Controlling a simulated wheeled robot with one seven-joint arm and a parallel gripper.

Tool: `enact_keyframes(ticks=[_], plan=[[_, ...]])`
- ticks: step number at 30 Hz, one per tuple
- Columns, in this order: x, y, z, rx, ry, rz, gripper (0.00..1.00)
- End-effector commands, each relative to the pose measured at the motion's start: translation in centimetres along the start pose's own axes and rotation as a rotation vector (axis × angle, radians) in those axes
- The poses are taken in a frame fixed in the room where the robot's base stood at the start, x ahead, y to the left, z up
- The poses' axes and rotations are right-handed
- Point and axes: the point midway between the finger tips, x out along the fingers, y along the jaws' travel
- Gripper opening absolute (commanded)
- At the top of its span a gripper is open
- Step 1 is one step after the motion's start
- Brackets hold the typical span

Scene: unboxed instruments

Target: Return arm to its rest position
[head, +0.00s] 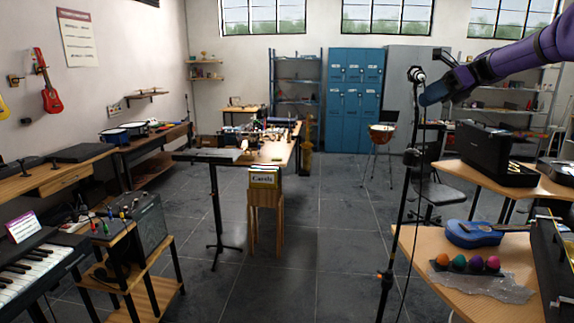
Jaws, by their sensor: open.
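My purple arm reaches in from the upper right edge of the head view. My gripper (436,76) is at its left end, dark and small in the picture. It appears open, with nothing seen held in it; its fingers are hard to make out. It shows close to the top of a black microphone stand (407,190) with a microphone (416,74). I cannot tell whether they touch.
At the right, a wooden table (408,245) holds a blue ukulele (474,233) and several coloured balls. Behind it, another table bears an open black case (485,155). A keyboard (35,265) stands at lower left. The grey floor (290,270) is clear in the middle.

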Motion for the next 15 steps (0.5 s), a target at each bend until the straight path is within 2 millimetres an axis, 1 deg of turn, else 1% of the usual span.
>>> enact_keyframes(ticks=[1, 6, 8, 11, 15], plan=[[1.2, 1.7, 0.3, -0.056, 0.046, -0.025, 0.41], [4.6, 6.3, -0.4, -0.267, 0.206, -0.102, 0.41], [5.5, 8.0, -0.8, -0.346, 0.264, -0.124, 0.41], [6.9, 10.7, -1.9, -0.481, 0.364, -0.151, 0.41], [8.5, 14.6, -4.0, -0.675, 0.506, -0.172, 0.41]])
